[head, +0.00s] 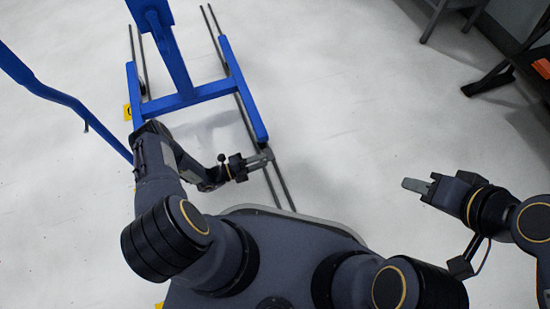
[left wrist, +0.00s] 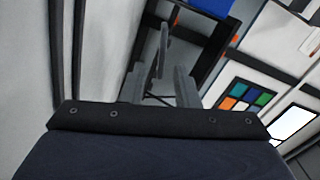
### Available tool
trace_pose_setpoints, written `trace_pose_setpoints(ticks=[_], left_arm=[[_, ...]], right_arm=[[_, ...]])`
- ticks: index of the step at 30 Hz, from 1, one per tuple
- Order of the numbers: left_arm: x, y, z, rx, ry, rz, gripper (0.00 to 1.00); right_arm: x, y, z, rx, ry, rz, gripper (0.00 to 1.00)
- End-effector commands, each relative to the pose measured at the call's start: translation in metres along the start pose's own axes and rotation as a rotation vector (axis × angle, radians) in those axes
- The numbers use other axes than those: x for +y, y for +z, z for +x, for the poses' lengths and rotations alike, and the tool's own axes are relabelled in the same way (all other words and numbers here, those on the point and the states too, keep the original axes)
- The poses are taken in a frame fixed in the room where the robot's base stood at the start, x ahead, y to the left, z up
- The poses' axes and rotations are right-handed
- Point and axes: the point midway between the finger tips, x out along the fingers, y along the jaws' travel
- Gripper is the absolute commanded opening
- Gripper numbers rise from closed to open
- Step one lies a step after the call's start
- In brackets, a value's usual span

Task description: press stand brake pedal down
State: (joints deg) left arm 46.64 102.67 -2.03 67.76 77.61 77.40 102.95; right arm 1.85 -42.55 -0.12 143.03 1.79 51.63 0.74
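The blue stand (head: 190,98) is at the upper left of the head view, with a crossbar, an upright and legs on the white floor. My left gripper (head: 266,158) is low beside the near end of its right leg (head: 248,105); I cannot tell whether they touch. In the left wrist view its two fingers (left wrist: 160,88) stand apart. A grey tilted piece (left wrist: 165,45) shows beyond them, possibly the brake pedal; I cannot be sure. No pedal is clear in the head view. My right gripper (head: 416,185) is far to the right, holding nothing visible.
Dark rails (head: 275,180) run along the floor beside the stand. A blue bar (head: 60,95) slants at the left, and a yellow marker (head: 127,112) is by the left leg. Dark furniture legs (head: 505,75) stand at the upper right. The floor between is clear.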

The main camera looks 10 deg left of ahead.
Motion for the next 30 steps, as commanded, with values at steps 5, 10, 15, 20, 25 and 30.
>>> trace_pose_setpoints(ticks=[5,10,15,20,25,30], left_arm=[[0.001,-0.001,0.031,0.005,0.001,0.003,0.28],[0.0,-0.001,0.053,0.005,0.001,0.004,0.28],[-0.001,-0.001,0.062,0.003,0.002,0.004,0.28],[-0.001,-0.001,0.062,0.003,0.002,0.004,0.28],[-0.001,-0.001,0.062,0.003,0.002,0.004,0.15],[-0.001,-0.001,0.062,0.003,0.002,0.004,0.0]], right_arm=[[0.003,0.003,0.006,0.0,0.0,0.0,0.36],[0.004,0.005,0.009,0.0,0.0,0.0,0.36],[0.005,0.005,0.01,0.0,0.0,0.0,0.36],[0.004,0.005,0.01,0.0,0.0,0.0,0.36],[0.004,0.005,0.01,0.0,0.0,0.0,0.36],[0.004,0.005,0.01,0.0,0.0,0.0,0.36]])
